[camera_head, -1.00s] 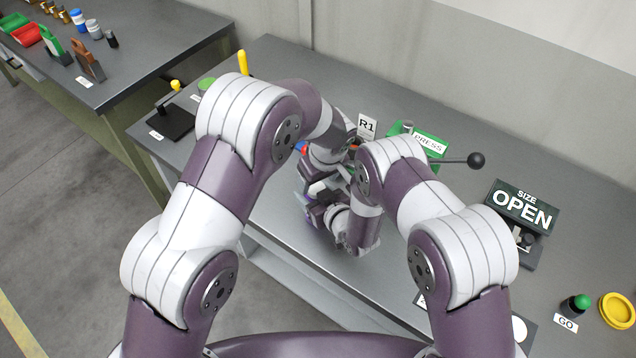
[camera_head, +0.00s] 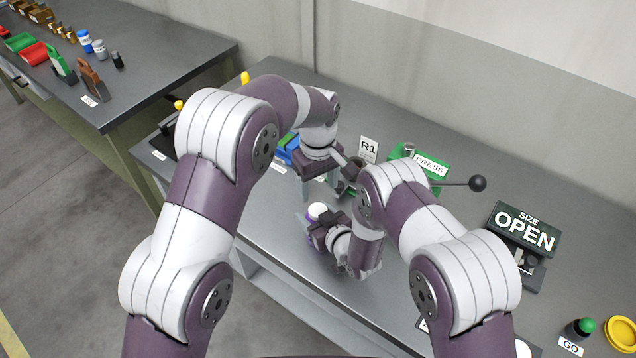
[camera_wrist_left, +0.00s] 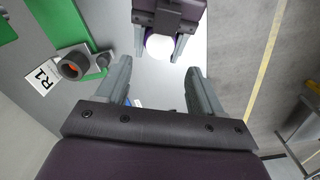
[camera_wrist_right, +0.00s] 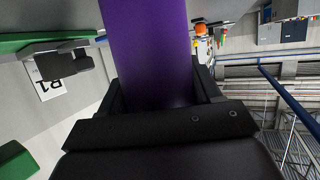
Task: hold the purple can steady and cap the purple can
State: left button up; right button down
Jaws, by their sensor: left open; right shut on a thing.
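The purple can (camera_wrist_right: 148,50) stands between the fingers of my right gripper (camera_head: 318,222), which is shut on it. In the head view, a white round top (camera_head: 317,209) shows on the can. The left wrist view shows this white top (camera_wrist_left: 160,46) with a little purple beside it; I cannot tell how firmly it is seated. My left gripper (camera_wrist_left: 158,78) is open and empty, above the bench and apart from the can. In the head view, my left gripper (camera_head: 320,188) is behind the can, toward the wall.
The R1 sign (camera_head: 368,149) and the green PRESS fixture (camera_head: 425,162) with a black-knobbed lever (camera_head: 478,184) stand behind and right of my grippers. Blue and green blocks (camera_head: 289,150) lie behind my left wrist.

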aim_at(318, 210)
pick_arm(q)
notch_tip(318, 210, down, 8)
jog(key=shift+f, duration=0.1)
dwell(0.4)
jog(key=c, duration=1.1)
jog(key=m, duration=0.3)
jog(key=o, duration=1.1)
jog(key=shift+o, duration=0.2)
jog(key=shift+r, duration=2.35)
jog(key=shift+r+n, duration=1.6)
jog(key=shift+r, duration=0.15)
jog(key=shift+c, duration=0.2)
